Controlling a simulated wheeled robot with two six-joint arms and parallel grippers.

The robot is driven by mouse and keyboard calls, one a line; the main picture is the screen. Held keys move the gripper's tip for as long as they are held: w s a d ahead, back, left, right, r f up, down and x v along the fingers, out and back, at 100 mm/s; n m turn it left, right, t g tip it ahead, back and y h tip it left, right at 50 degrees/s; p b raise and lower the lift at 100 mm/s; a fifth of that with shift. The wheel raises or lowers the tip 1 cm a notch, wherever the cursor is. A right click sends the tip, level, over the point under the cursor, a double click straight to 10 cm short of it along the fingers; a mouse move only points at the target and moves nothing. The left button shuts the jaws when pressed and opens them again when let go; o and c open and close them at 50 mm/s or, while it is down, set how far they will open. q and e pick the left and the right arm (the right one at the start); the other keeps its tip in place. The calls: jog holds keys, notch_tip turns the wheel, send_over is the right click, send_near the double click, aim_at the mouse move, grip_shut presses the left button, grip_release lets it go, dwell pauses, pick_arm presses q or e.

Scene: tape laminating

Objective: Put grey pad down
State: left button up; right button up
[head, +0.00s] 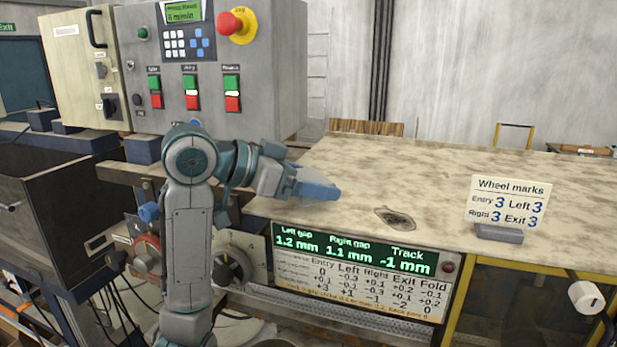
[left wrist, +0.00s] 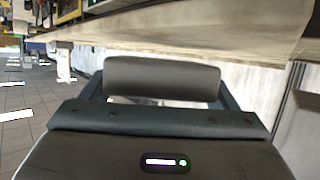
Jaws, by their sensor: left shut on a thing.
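My left gripper (head: 318,190) is in the head view, over the left front part of the stone-patterned bench top (head: 390,165), its blue fingers pointing right. In the left wrist view the grey pad (left wrist: 163,78) is a dark grey block with rounded edges, held across between the fingers. My left gripper is shut on it. In the head view the pad is hidden or cannot be told from the fingers. I cannot tell whether it touches the bench top. My right gripper is not in view.
A dark oval patch (head: 395,218) marks the bench top right of the gripper. A wheel marks sign (head: 508,203) stands in a grey holder (head: 498,233) farther right. The control cabinet (head: 215,80) rises behind my left arm. The gap display (head: 350,252) is below the front edge. The back of the bench is clear.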

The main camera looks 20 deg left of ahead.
pick_arm(q)
jog(key=shift+a+f, duration=0.1)
jog(key=shift+f, duration=0.35)
jog(key=shift+s+f, duration=0.1)
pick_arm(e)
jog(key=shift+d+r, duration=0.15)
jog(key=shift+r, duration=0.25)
pick_arm(q)
jog(key=shift+f, duration=0.1)
jog(key=o, duration=0.9)
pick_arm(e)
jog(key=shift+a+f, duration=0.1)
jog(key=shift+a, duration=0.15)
